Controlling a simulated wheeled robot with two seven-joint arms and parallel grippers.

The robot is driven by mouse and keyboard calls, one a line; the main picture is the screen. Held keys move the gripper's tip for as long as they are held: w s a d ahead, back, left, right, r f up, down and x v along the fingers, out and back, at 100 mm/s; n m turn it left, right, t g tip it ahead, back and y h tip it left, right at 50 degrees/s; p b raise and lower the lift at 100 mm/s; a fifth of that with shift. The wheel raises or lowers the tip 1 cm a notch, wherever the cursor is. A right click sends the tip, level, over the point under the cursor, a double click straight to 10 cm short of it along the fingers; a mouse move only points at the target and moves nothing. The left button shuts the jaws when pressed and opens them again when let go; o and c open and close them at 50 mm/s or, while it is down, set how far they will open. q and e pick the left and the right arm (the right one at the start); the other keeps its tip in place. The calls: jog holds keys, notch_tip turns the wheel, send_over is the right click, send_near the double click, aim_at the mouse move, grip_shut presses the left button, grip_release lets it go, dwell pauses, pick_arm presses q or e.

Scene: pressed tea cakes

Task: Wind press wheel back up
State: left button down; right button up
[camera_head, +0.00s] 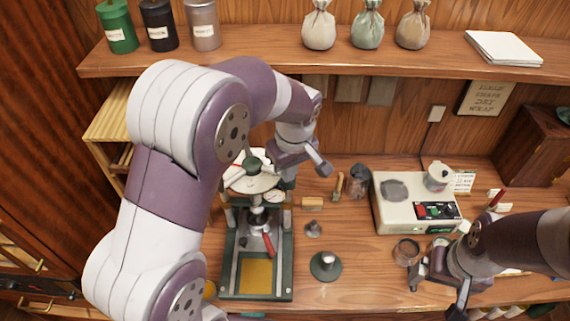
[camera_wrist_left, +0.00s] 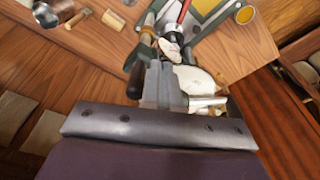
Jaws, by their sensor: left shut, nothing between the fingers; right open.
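The green press (camera_head: 229,262) stands on the bench at centre left. Its pale round wheel (camera_head: 262,184) with a dark green hub sits on top, partly covered by my left arm. My left gripper (camera_head: 283,175) is shut and empty at the wheel's right rim. In the left wrist view its fingers (camera_wrist_left: 165,88) lie close over the pale wheel (camera_wrist_left: 196,80), beside a dark knob (camera_wrist_left: 134,82); I cannot tell whether they touch. A red-handled lever (camera_head: 268,244) shows lower on the press. My right gripper (camera_head: 437,294) is open above the bench at lower right.
A white scale-like box (camera_head: 390,212) with a lidded pot (camera_head: 437,177) stands right of the press. A dark stamp (camera_head: 325,266), a small weight (camera_head: 313,229) and a metal pitcher (camera_head: 358,182) stand between. A shelf (camera_head: 270,61) runs above the bench.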

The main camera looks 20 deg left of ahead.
notch_tip(320, 180, up, 6)
jog(key=p, duration=0.6)
jog(key=shift+a+f, duration=0.1)
